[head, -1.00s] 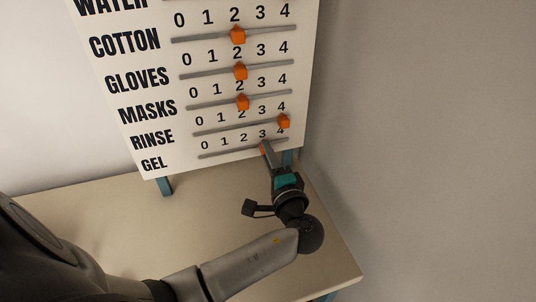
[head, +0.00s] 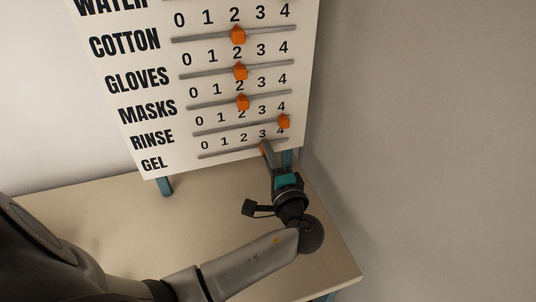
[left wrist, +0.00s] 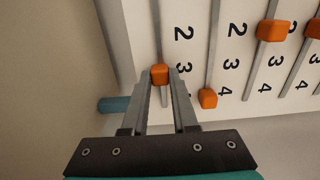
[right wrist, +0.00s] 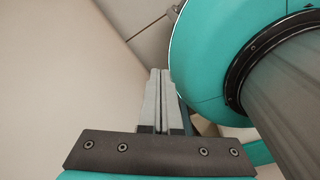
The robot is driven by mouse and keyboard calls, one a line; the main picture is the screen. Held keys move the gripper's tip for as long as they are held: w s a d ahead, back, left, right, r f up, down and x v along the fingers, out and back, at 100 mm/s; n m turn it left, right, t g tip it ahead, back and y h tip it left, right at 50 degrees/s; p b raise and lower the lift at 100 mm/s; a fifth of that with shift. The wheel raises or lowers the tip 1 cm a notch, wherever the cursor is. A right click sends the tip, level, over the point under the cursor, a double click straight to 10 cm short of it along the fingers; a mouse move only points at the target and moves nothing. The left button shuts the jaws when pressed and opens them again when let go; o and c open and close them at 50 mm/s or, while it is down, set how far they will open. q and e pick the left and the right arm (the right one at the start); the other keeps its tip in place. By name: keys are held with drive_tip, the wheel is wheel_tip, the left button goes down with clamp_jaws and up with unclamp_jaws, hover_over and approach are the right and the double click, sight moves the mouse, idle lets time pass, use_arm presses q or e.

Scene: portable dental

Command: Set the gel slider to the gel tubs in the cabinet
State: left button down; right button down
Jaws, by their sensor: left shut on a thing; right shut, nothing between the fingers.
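The gel slider's orange knob (head: 263,148) is on the bottom track of the white board, by the 3. It also shows in the left wrist view (left wrist: 160,74), at the fingertips. My left gripper (head: 266,150) is shut on this knob, partly hiding it in the head view. My right gripper (right wrist: 158,75) is shut and empty, seen only in the right wrist view. The cabinet and gel tubs are not in view.
Just above, the rinse knob (head: 284,121) sits at 4, close to my left gripper. The masks knob (head: 243,102), gloves knob (head: 240,71) and cotton knob (head: 237,35) sit near 2. The tan tabletop (head: 220,215) is bare; a wall (head: 430,150) rises at right.

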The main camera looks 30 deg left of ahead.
use_arm(q)
drive_tip(key=shift+f, duration=0.1)
